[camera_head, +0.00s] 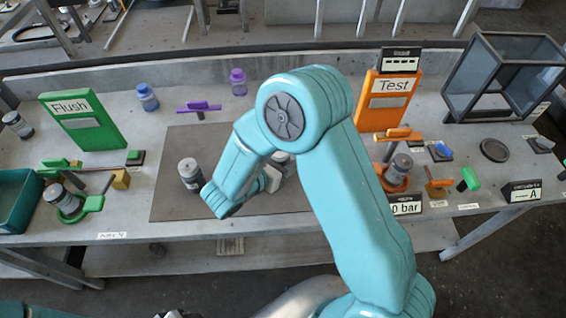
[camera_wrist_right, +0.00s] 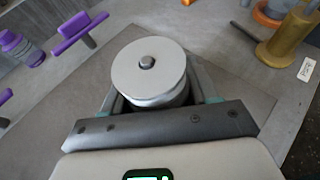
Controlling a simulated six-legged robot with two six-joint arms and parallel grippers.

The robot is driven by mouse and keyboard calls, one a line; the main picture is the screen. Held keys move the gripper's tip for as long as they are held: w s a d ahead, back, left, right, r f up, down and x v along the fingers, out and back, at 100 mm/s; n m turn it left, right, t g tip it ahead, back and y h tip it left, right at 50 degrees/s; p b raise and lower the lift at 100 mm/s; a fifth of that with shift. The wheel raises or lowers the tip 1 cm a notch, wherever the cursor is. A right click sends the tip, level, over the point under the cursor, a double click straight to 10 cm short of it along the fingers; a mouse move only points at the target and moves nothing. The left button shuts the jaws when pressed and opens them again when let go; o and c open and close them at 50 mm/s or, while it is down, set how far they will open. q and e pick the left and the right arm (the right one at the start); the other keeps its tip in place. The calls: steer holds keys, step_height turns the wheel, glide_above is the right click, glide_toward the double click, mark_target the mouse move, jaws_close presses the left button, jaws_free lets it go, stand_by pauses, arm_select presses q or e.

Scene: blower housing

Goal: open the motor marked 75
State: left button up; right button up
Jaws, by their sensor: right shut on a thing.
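My right gripper (camera_wrist_right: 156,98) is shut on a cylinder with a round pale-grey lid (camera_wrist_right: 148,68) and a small dark central knob. In the head view, only a sliver of this cylinder (camera_head: 280,158) shows behind my teal right arm; the gripper's pale body (camera_head: 272,178) is partly hidden there. A second grey-lidded dark canister (camera_head: 189,172) stands upright on the grey mat, left of my arm. I cannot read a 75 on any motor. My left gripper is not in view.
A green Flush board (camera_head: 85,120) and a green holder with a canister (camera_head: 62,200) stand left. An orange Test board (camera_head: 388,98) and an orange holder with a canister (camera_head: 397,172) stand right. Purple clamp (camera_head: 198,108) is behind the mat (camera_head: 165,205). A glass box (camera_head: 500,75) is far right.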

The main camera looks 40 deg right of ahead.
step_height(320, 180, up, 18)
steer(key=p, duration=0.1)
steer(key=shift+f, duration=0.25)
steer(key=o, duration=0.6)
steer(key=c, duration=0.8)
steer(key=a+f+n+t+y, duration=0.1)
steer(key=a+f, duration=0.2)
steer(key=f, duration=0.3)
steer(key=a+f+n+t+y, duration=0.1)
steer(key=a+f+n+t, duration=0.1)
steer(key=f, duration=0.4)
steer(key=w+a+f+n+t, duration=0.1)
steer(key=a+f+n+t, duration=0.1)
steer(key=a+f, duration=0.2)
steer(key=shift+f+y, duration=0.4)
steer(key=shift+f, duration=0.55)
steer(key=shift+w, duration=0.1)
